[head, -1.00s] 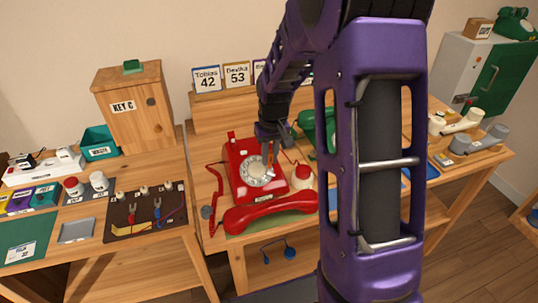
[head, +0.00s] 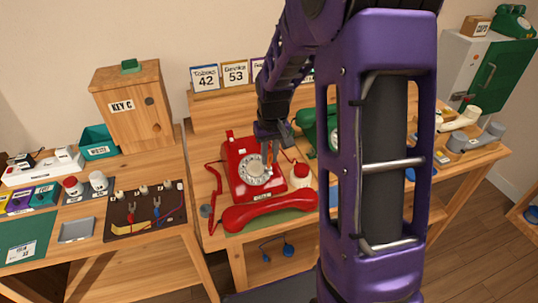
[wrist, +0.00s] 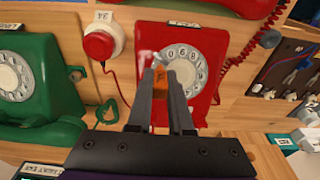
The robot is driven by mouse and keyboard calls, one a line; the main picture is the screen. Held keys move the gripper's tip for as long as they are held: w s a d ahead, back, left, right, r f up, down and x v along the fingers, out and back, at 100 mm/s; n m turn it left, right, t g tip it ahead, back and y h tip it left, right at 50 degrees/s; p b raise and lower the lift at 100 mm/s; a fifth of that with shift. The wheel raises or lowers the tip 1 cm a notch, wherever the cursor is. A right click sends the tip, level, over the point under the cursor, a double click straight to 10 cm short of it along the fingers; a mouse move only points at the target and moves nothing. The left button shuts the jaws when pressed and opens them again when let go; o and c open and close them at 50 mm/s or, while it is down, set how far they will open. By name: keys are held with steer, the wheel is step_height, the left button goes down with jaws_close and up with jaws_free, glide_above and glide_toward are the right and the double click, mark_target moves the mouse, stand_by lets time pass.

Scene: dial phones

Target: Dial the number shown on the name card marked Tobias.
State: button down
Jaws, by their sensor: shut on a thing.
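The Tobias card (head: 205,77) reads 42 and stands at the left of the card row at the back. The red dial phone (head: 240,155) sits on the middle table, its white dial (head: 254,172) facing up; the dial also shows in the wrist view (wrist: 182,68). Its red handset (head: 270,211) lies off the phone, in front of it. My gripper (head: 271,147) is over the dial's upper right side. In the wrist view my gripper (wrist: 161,72) is shut on a small orange piece (wrist: 160,83) at the dial's edge. Whether it touches the dial, I cannot tell.
A green phone (head: 317,130) stands right of the red phone, partly behind my arm. A red-topped white button (head: 300,176) sits close to the red phone's right side. A dark tool board (head: 145,208) lies on the left table. The red cord (head: 216,185) runs along the phone's left.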

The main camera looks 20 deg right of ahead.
step_height(320, 180, up, 6)
steer(key=s+p, duration=0.3)
steer(key=p, duration=0.1)
steer(key=shift+r, duration=0.2)
steer(key=shift+a, duration=0.1)
stand_by(1.6)
